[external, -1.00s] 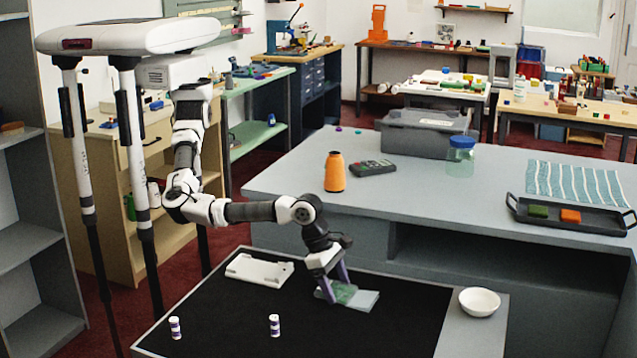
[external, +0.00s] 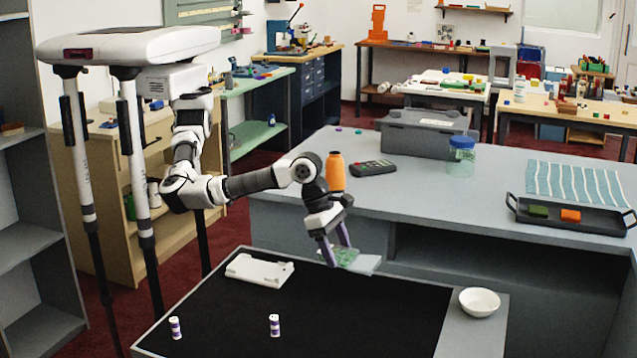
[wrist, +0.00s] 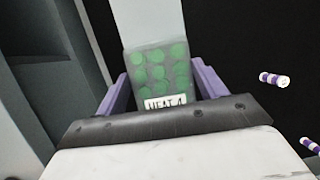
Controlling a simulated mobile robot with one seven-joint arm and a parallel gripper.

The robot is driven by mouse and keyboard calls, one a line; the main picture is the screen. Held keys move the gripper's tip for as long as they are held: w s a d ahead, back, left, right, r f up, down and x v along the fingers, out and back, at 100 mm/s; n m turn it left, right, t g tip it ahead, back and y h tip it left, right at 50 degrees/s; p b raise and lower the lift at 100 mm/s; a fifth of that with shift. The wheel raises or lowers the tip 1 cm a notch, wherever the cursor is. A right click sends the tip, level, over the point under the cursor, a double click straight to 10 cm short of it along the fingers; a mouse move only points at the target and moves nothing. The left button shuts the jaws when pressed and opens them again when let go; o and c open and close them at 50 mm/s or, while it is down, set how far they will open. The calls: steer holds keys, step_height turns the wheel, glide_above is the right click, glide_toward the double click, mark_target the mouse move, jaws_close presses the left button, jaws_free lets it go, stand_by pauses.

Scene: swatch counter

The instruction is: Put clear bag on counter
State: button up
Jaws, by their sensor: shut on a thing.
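The clear bag (external: 350,259) holds green round pieces and has a pale, see-through end. My gripper (external: 337,249) is shut on it and holds it in the air above the far edge of the black mat. In the wrist view the bag (wrist: 160,75) lies between the two purple fingers of my gripper (wrist: 160,88), with a printed label near the palm. The grey counter (external: 430,215) stands behind the bag in the external view, its top higher than the black mat.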

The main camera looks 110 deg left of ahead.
step_height(320, 180, up, 32)
steer(key=w+a+r+n+y, duration=0.1)
steer(key=a+n, duration=0.1)
steer(key=a, duration=1.7)
steer(key=s+a, duration=0.3)
steer(key=a, duration=1)
steer(key=s+a+f+n+y+b, duration=0.1)
steer(key=s+a+f+n+b, duration=0.15)
steer(key=s+a, duration=2)
steer(key=shift+n, duration=0.45)
steer(key=f+p, duration=0.1)
steer(key=f, duration=0.7)
steer(key=w+a+f+p, duration=0.1)
steer(key=f+p, duration=0.1)
steer(key=f, duration=0.5)
steer(key=w+f+p, duration=0.1)
steer(key=f, duration=0.7)
steer(key=shift+w+a+f+p, duration=0.1)
steer(key=shift+a+f+p, duration=0.25)
steer(key=shift+f, duration=0.15)
